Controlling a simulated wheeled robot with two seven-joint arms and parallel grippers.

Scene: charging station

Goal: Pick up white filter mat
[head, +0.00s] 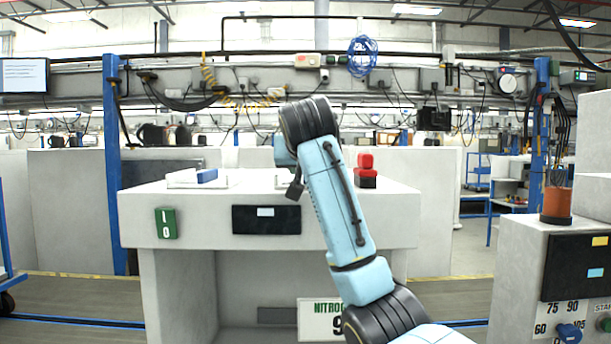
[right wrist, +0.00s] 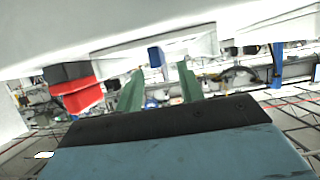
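In the right wrist view, white pieces (right wrist: 203,45) and a blue block (right wrist: 154,56) show along the bench, beyond my right gripper (right wrist: 160,78). Its green fingers are apart with nothing seen between them. In the head view the right gripper is mostly hidden by its own arm. My left gripper is not in view.
The grey bench (head: 140,225) carries a red and black object (head: 366,168) at its right, also in the right wrist view (right wrist: 75,90). A console (head: 515,260) with an orange cup (head: 556,204) stands at the right. The floor between console and bench is clear.

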